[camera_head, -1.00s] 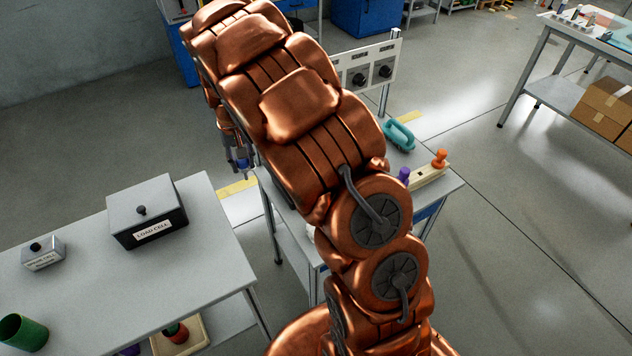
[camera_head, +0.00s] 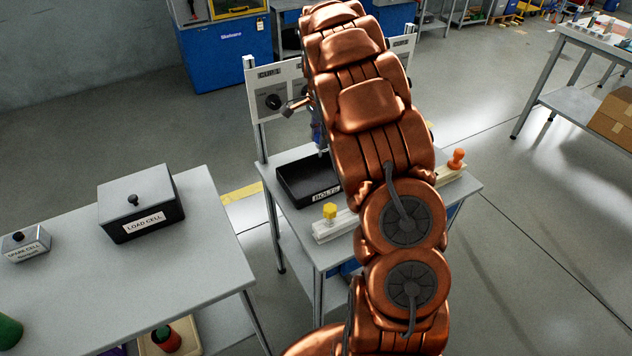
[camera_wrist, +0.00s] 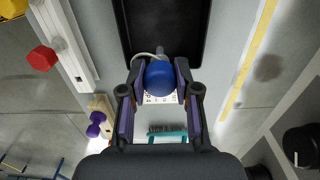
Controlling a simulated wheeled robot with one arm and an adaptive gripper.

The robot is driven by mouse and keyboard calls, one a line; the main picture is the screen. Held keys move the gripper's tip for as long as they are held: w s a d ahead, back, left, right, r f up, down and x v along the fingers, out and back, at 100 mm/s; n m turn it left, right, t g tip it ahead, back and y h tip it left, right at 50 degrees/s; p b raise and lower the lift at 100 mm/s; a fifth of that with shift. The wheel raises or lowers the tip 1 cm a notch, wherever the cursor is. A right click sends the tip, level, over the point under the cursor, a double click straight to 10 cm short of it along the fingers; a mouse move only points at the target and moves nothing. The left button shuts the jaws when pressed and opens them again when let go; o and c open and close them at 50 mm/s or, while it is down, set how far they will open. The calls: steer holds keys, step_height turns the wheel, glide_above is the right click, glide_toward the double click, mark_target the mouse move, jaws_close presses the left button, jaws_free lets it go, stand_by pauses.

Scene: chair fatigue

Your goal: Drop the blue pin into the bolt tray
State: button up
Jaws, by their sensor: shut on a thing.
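The blue pin (camera_wrist: 159,75) is held between the fingertips of my gripper (camera_wrist: 160,84) in the wrist view; its round blue head faces the camera and its grey shank points toward the tray. The black bolt tray (camera_head: 293,198), labelled BOLTS, sits on the small grey table in the head view. In the wrist view its dark floor (camera_wrist: 166,28) lies beyond the pin, which appears over the tray's near, labelled edge. The height of the pin above the tray is hard to tell. My arm hides part of the tray and most of the gripper in the head view.
A white rack (camera_head: 322,232) with a yellow pin (camera_head: 330,211) stands before the tray. An orange pin (camera_head: 457,158) is at the table's right. A panel with knobs (camera_head: 272,88) stands behind. The load cell box (camera_head: 140,205) is on the left table.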

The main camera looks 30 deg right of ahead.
mark_target(320, 152)
steer(key=shift+f+b, duration=1)
steer(key=shift+f, duration=1.85)
steer(key=o, duration=1.2)
steer(key=shift+c, duration=0.2)
step_height(320, 152, up, 12)
steer(key=shift+r, duration=0.1)
